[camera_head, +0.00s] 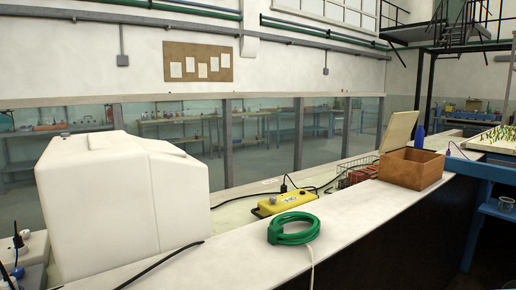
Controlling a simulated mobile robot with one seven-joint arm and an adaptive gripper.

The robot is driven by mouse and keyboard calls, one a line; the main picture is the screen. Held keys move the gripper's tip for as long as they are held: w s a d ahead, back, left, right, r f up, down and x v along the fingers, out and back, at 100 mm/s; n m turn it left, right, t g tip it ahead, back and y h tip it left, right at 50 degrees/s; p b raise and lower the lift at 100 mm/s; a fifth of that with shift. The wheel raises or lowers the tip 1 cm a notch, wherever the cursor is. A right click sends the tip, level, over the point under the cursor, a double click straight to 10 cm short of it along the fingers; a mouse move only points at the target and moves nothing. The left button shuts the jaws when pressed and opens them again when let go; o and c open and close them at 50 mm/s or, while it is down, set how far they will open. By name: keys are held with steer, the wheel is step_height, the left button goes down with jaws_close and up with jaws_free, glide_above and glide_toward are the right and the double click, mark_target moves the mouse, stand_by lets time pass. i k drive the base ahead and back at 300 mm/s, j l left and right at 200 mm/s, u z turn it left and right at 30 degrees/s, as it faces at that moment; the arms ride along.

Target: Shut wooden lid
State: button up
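The wooden box (411,169) stands on the pale counter, right of the middle. Its wooden lid (398,131) is open. The lid stands up from the box's far left edge, in a paler wood than the box walls. The inside of the box is mostly hidden by its front walls. My gripper is not in view.
A coiled green hose or cable (293,229) and a yellow control box (287,202) lie on the counter (352,212). A large white boxy shape (110,210) fills the left.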

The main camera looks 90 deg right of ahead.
mark_target(401, 125)
steer(key=z, duration=3.65)
steer(key=i+l, duration=0.25)
steer(key=l, duration=0.15)
steer(key=i+l+u, duration=0.1)
steer(key=i+l, duration=0.15)
steer(key=l, duration=0.2)
steer(key=i+l+u, duration=0.1)
steer(key=i+l, duration=0.65)
steer(key=l, duration=0.15)
steer(key=i+j, duration=0.1)
steer(key=i, duration=0.2)
